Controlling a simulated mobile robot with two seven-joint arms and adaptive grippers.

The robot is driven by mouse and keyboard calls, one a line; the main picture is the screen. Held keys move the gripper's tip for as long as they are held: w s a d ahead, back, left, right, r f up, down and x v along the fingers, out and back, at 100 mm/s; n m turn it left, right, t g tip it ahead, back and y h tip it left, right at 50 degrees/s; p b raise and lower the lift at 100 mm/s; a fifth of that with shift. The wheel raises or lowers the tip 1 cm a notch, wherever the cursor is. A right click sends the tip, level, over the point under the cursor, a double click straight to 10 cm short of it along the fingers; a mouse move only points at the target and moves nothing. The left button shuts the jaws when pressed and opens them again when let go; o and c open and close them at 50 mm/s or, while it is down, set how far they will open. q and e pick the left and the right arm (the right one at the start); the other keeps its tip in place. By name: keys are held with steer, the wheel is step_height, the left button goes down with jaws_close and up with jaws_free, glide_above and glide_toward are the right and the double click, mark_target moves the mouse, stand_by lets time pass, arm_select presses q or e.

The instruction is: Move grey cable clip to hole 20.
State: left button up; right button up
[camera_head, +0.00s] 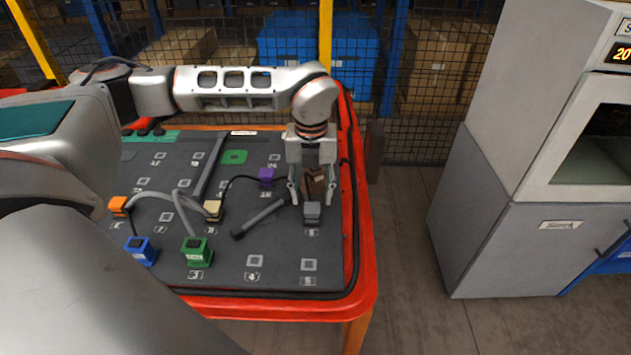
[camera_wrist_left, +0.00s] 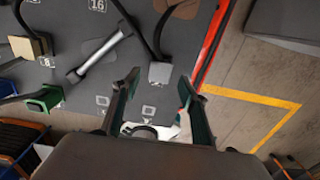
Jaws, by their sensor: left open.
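The grey cable clip (camera_head: 312,212) sits near the board's right edge in the head view, with a numbered label just in front of it. In the left wrist view the grey clip (camera_wrist_left: 160,74) shows between the fingertips, and a dark cable runs from it. My left gripper (camera_head: 311,192) points down, open and empty, with its fingers on either side just above or around the clip; I cannot tell the exact height. The left fingers also show in the wrist view (camera_wrist_left: 158,84). Hole 20 cannot be picked out; many labels are too small to read.
A grey bar (camera_head: 262,217) lies left of the clip, and another bar (camera_head: 209,167) lies further back. Purple (camera_head: 266,177), beige (camera_head: 213,210), green (camera_head: 196,252), blue (camera_head: 141,252) and orange (camera_head: 118,206) clips stand on the board with cables. A brown piece (camera_head: 316,180) is behind the gripper.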

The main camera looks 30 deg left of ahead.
mark_target(312, 207)
arm_select(q)
step_height(312, 207, down, 4)
steer(key=shift+r, duration=0.1)
steer(key=shift+f, duration=0.8)
arm_select(e)
steer(key=shift+w+r, duration=0.45)
steer(key=shift+w, duration=0.05)
arm_select(q)
steer(key=shift+c, duration=0.4)
steer(key=c, duration=1)
steer(key=o, duration=0.4)
jaws_close()
arm_select(e)
steer(key=shift+s+f, duration=0.25)
steer(key=shift+f, duration=0.1)
arm_select(q)
steer(key=shift+r, duration=0.2)
arm_select(e)
steer(key=shift+w+r, duration=0.1)
steer(key=shift+r, duration=0.15)
